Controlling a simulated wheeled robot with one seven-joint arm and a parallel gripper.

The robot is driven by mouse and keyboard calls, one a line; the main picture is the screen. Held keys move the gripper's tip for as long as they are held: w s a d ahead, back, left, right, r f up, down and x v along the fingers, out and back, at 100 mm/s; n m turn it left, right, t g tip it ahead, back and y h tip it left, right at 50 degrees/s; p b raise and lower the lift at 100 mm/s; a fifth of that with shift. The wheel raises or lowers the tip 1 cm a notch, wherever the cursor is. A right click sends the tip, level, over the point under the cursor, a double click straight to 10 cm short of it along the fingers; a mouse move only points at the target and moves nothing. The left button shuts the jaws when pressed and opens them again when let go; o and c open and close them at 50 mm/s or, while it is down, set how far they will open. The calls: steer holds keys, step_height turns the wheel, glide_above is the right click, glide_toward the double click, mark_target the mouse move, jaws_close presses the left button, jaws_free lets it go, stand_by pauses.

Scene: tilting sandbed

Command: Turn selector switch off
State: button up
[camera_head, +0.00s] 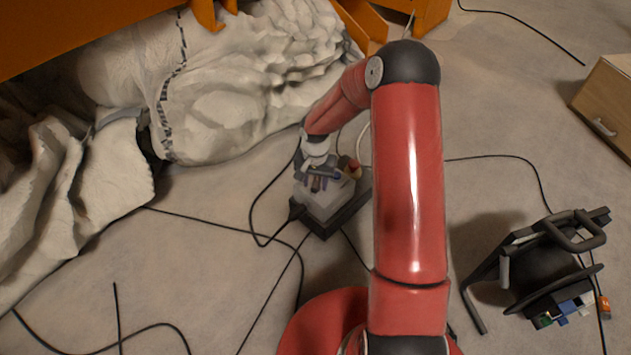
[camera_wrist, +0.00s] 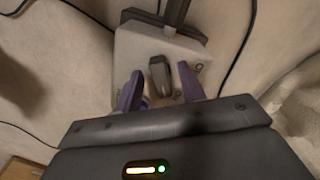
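The selector switch (camera_wrist: 160,76) is a dark grey knob on the top face of a pale grey control box (camera_wrist: 138,45). In the wrist view my gripper (camera_wrist: 162,85) is open, with one purple finger on each side of the knob and a gap visible around it. I cannot tell how far above the box face the fingertips are. In the head view the control box (camera_head: 316,208) sits on a dark base on the floor, and my gripper (camera_head: 322,180) is over it. The knob is hidden or too small to tell in the head view.
Black cables (camera_head: 262,238) run across the floor around the box. A pale rock-like sandbed (camera_head: 225,115) lies at the upper left. A black stand with a device (camera_head: 545,262) is at the right, and a wooden cabinet (camera_head: 608,105) at the far right.

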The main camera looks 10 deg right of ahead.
jaws_close()
steer(key=shift+r+n, duration=0.1)
steer(key=shift+n, duration=0.3)
steer(key=n+p, duration=0.1)
steer(key=n, duration=0.4)
steer(key=shift+d+p, duration=0.2)
steer(key=shift+p, duration=0.2)
steer(key=n+p, duration=0.1)
steer(key=n, duration=0.5)
steer(key=shift+d, duration=0.15)
jaws_free()
